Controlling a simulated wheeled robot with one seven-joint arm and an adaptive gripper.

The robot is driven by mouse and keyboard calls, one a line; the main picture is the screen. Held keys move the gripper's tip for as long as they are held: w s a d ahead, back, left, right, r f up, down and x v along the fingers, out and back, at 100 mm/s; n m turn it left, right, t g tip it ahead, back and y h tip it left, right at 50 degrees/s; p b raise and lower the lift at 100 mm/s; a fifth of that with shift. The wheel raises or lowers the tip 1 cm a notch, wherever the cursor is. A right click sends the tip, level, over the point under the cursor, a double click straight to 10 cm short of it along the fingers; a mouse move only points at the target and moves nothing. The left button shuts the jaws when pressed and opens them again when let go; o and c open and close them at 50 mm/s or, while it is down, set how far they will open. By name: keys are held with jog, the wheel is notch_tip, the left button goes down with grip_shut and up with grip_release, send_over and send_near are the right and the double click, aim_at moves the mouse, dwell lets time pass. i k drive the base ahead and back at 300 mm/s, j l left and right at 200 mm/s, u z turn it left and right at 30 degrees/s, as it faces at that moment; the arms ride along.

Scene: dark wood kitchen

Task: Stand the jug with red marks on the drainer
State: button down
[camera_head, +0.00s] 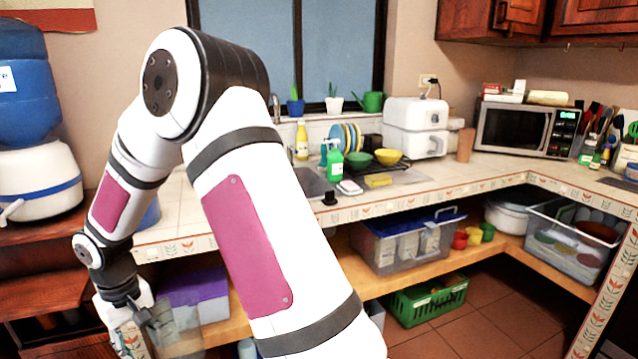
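The drainer (405,163) is a dark rack on the tiled counter beside the sink. A green bowl and a yellow bowl sit on it, with upright plates behind. My gripper (138,314) is low at the left, in front of the counter's near end and below its top. A clear greyish container (180,335), which looks like a jug, is right beside the gripper's fingers and is cut by the bottom edge. I see no red marks on it. Whether the fingers are closed on it cannot be made out.
My arm covers the centre left and part of the counter. Around the sink (312,183) stand a green soap bottle (334,160), a yellow bottle (302,140) and a yellow sponge (378,180). Bare counter (470,172) lies right of the drainer. A microwave (525,128) stands further right.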

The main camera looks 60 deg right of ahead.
aim_at(409, 183)
jog(key=z, duration=1.55)
